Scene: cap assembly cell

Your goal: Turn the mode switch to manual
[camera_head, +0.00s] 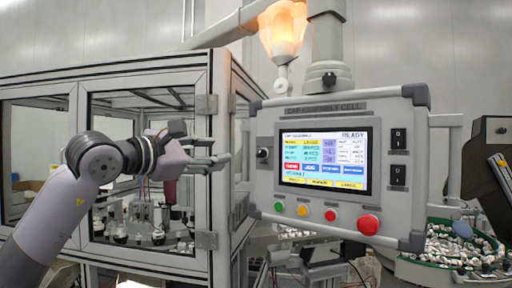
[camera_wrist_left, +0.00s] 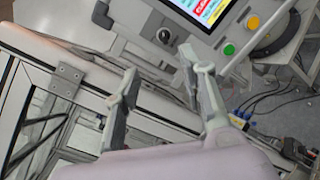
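The mode switch appears to be the small dark knob (camera_head: 263,153) on the left edge of the control panel (camera_head: 270,125); its marks are too small to read. In the left wrist view the knob (camera_wrist_left: 164,35) shows just beyond my fingertips. My left gripper (camera_head: 221,149) is to the left of the knob, with its fingers pointing right toward the panel. In the left wrist view the left gripper (camera_wrist_left: 158,63) is open, with an empty gap between its fingers. It does not appear to touch the knob. My right gripper is in no view.
The panel carries a lit screen (camera_head: 325,158), a red mushroom button (camera_head: 368,224), several small buttons and two black rocker switches. A framed glass enclosure (camera_head: 220,120) stands behind my left arm. A glowing orange lamp (camera_head: 283,30) is above the panel. A green-rimmed parts bowl (camera_head: 450,245) is at right.

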